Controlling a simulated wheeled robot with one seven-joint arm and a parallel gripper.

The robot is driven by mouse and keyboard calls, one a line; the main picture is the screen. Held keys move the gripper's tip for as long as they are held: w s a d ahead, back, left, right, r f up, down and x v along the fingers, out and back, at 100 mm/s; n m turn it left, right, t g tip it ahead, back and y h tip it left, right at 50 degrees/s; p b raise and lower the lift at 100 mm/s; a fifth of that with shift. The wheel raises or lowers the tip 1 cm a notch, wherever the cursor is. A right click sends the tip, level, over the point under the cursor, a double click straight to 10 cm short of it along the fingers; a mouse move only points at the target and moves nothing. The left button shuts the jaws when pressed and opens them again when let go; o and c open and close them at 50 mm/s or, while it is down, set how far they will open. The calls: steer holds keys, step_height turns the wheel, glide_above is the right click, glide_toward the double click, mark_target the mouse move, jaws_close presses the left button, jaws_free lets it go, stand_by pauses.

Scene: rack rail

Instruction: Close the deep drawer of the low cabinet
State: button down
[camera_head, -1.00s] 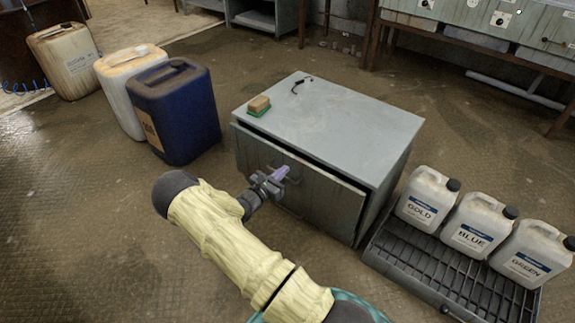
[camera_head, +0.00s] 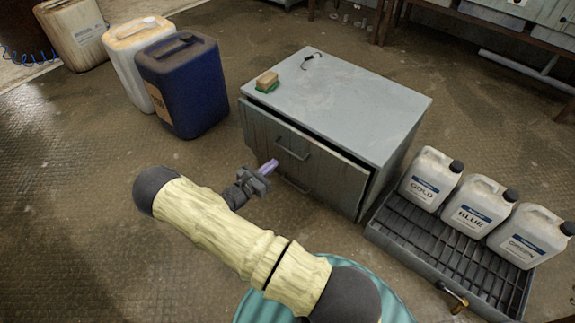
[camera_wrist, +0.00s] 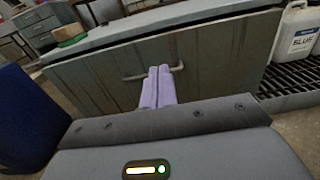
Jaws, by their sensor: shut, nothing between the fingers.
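The low grey cabinet (camera_head: 350,98) stands on the floor in the head view. Its wide front panel (camera_head: 325,170) sits slightly out from the body, with a dark gap along its top and right edges. A bar handle (camera_head: 293,150) is on the upper part of the front; a second bar-like shape shows lower down, partly behind my gripper. My gripper (camera_head: 270,166) has purple fingers, pressed together and empty, just in front of the panel. In the wrist view the fingers (camera_wrist: 158,86) overlap the handle (camera_wrist: 134,76); I cannot tell whether they touch it.
A sponge (camera_head: 267,81) and a small dark hooked item (camera_head: 312,60) lie on the cabinet top. A blue canister (camera_head: 185,88) and paler ones stand left. Labelled jugs (camera_head: 428,180) stand on a slatted tray (camera_head: 405,235) at right. Floor at left front is clear.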

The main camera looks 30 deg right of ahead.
steer(key=s+r+m+g+y+p, duration=0.2)
steer(key=s+r+m+g+y, duration=0.5)
steer(key=s+r+m+g, duration=0.4)
steer(key=s+a+r+m+t+y, duration=0.3)
steer(key=s+a+r+m+y, duration=0.1)
steer(key=s+r+m, duration=0.1)
steer(key=s+a+r+m+t+y+p, duration=0.1)
steer(key=s+a+r+m+t+y, duration=0.2)
steer(key=r, duration=0.6)
steer(key=s+a+m+y, duration=0.1)
steer(key=s+m+y, duration=0.1)
steer(key=m, duration=0.1)
steer(key=shift+m, duration=0.4)
